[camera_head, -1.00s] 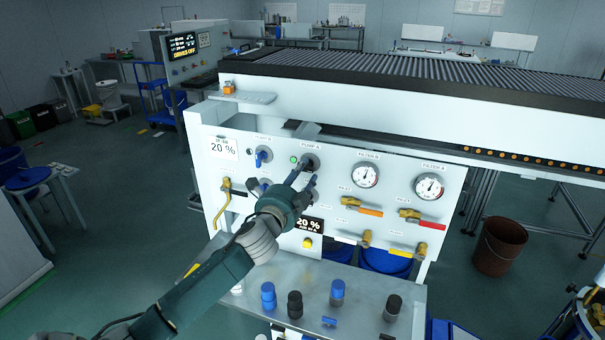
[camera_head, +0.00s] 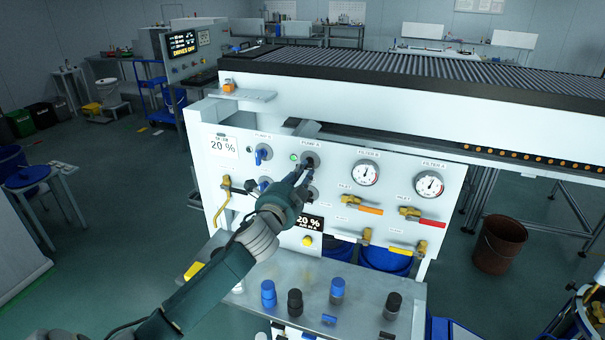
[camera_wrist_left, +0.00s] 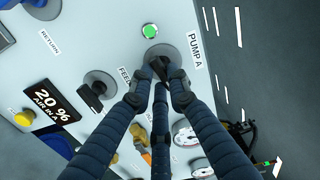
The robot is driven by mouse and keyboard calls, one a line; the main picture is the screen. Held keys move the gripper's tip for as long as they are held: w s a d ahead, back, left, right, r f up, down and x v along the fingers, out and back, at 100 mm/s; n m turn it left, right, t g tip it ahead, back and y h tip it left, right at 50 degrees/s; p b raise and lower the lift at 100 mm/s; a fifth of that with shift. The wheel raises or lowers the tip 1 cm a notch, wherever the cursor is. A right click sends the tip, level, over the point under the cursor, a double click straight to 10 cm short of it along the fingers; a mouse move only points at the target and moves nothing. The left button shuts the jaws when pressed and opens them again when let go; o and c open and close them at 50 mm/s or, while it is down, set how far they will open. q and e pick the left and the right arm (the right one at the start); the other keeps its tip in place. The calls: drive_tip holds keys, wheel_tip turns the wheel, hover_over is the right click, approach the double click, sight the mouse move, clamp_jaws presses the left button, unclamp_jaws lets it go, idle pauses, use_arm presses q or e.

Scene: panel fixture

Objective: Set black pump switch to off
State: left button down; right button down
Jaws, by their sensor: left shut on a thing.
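The black pump switch (camera_head: 311,160) is the round knob under the PUMP A label on the white panel (camera_head: 235,185). Its dark handle shows between my fingertips in the left wrist view (camera_wrist_left: 157,64), partly hidden by them. My left gripper (camera_head: 304,172) reaches up to the panel from below and is shut on this switch. The gripper also shows in the left wrist view (camera_wrist_left: 161,82). A green lamp (camera_head: 294,157) beside the switch is lit. My right gripper is not in view.
A blue switch (camera_head: 263,155) sits to the left on the panel, and another black knob (camera_wrist_left: 97,91) is below. Two gauges (camera_head: 365,173) and several valve handles are to the right. A shelf (camera_head: 350,280) with several bottles juts out underneath.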

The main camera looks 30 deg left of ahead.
use_arm(q)
drive_tip(key=shift+d+r+n+p, duration=0.1)
drive_tip(key=shift+n+p, duration=0.6)
drive_tip(key=shift+n, duration=3.25)
drive_tip(key=shift+d+r+n+p, duration=0.1)
drive_tip(key=shift+n+p, duration=0.6)
drive_tip(key=shift+n, duration=3.25)
drive_tip(key=c, duration=1.7)
unclamp_jaws()
drive_tip(key=shift+w, duration=0.1)
drive_tip(key=shift+o, duration=0.2)
